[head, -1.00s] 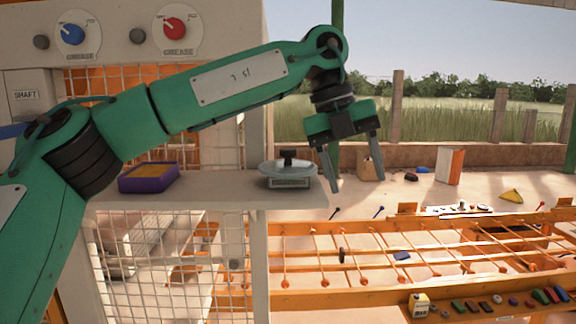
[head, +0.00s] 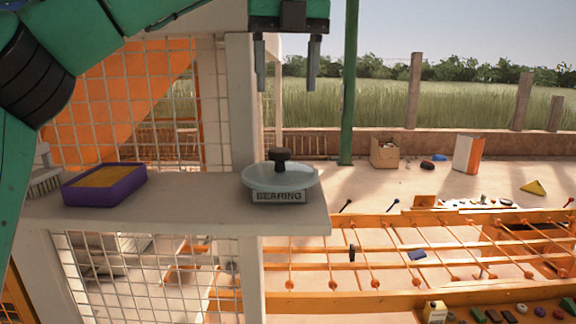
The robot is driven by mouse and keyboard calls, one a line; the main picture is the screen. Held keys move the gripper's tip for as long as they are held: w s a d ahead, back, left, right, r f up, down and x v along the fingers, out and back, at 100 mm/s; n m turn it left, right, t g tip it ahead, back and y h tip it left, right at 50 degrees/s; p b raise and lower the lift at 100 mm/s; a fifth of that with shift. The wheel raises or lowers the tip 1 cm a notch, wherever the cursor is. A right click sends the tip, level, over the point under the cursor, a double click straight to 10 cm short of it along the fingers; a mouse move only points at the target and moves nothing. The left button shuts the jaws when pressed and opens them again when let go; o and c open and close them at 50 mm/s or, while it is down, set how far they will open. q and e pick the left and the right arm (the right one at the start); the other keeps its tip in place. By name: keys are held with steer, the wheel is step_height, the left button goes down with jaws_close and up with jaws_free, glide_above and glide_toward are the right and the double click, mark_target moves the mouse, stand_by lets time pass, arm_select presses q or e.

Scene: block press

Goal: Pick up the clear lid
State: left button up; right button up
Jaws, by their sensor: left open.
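The clear lid (head: 262,177) is a pale, round, glassy disc with a black knob (head: 280,158) on top. It rests near the right end of a cream shelf (head: 200,215), above a small label reading BEARING (head: 279,196). What lies under the lid is mostly hidden. My left gripper (head: 286,84) is above the lid, pointing down, with its two fingers apart and nothing between them. A clear gap separates the fingertips from the knob. My right gripper is not in view.
A purple tray (head: 104,197) with an orange-yellow fill sits left on the shelf, beside a brush (head: 43,178). A wire grid (head: 130,110) and a cream post (head: 240,110) stand behind. An orange rack (head: 390,250) lies lower right. The shelf between tray and lid is clear.

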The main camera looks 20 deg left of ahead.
arm_select(q)
glide_above(279, 149)
steer(key=s, duration=0.1)
steer(key=f, duration=0.3)
steer(key=d+f+p, duration=0.1)
steer(key=shift+s+f, duration=0.2)
steer(key=shift+f, duration=0.2)
steer(key=shift+w+a+f, duration=0.1)
steer(key=shift+w+f, duration=0.15)
steer(key=shift+f, duration=0.35)
steer(key=shift+w+f, duration=0.25)
steer(key=shift+f, duration=0.3)
steer(key=shift+f+p, duration=0.5)
steer(key=shift+p, duration=0.25)
steer(key=f+p, duration=0.1)
steer(key=f, duration=0.1)
steer(key=f+p, duration=0.1)
steer(key=shift+w+a+f+p, duration=0.1)
steer(key=shift+a+f+p, duration=0.25)
steer(key=shift+a+p, duration=0.05)
steer(key=shift+f, duration=0.45)
steer(key=shift+d, duration=0.1)
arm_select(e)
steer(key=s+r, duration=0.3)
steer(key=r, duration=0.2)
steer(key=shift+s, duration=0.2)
